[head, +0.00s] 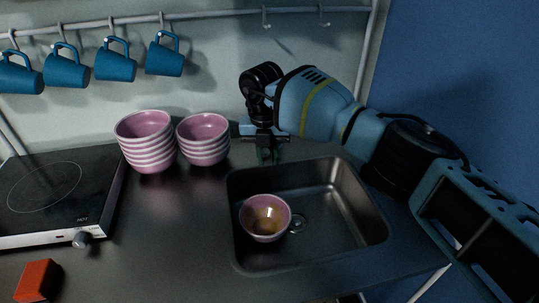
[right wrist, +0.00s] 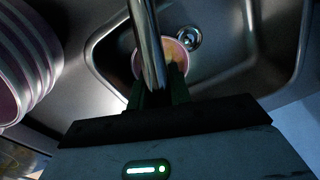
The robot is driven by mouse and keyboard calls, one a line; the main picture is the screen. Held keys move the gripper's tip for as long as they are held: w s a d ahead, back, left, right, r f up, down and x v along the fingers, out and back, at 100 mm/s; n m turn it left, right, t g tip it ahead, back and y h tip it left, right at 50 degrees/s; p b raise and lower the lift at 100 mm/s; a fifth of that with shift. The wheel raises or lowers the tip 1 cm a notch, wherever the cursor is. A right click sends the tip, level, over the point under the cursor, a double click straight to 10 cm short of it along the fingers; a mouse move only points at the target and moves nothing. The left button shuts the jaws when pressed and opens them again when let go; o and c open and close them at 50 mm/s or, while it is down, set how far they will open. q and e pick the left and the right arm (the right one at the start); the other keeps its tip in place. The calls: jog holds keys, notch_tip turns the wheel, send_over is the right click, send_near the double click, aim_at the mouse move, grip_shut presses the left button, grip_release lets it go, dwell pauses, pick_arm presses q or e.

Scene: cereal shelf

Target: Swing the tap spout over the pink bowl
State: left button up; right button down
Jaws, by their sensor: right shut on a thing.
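The pink bowl (head: 265,228) stands upright in the left part of the sink and has something yellow-brown inside. It also shows in the right wrist view (right wrist: 180,52), partly hidden behind the tap spout. The tap spout (right wrist: 146,40) is a shiny metal tube running down between my right fingers. My right gripper (head: 266,155) is at the sink's back left edge, behind the bowl. It is shut on the spout, as the right wrist view also shows (right wrist: 158,92). In the head view I cannot make out the spout, as my gripper covers that spot. My left gripper is not in view.
The steel sink (head: 345,185) has a drain right of the bowl. Two stacks of pink bowls (head: 148,158) (head: 204,152) stand close left of my right gripper. A hob (head: 60,190) and a red block (head: 38,280) are at left. Blue mugs (head: 115,65) hang from a rail.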

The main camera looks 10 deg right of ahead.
jog(key=c, duration=1.3)
grip_release()
jog(key=shift+w+a+r, duration=0.1)
jog(key=shift+r, duration=1.85)
jog(key=shift+a+r, duration=0.1)
jog(key=shift+r, duration=1.85)
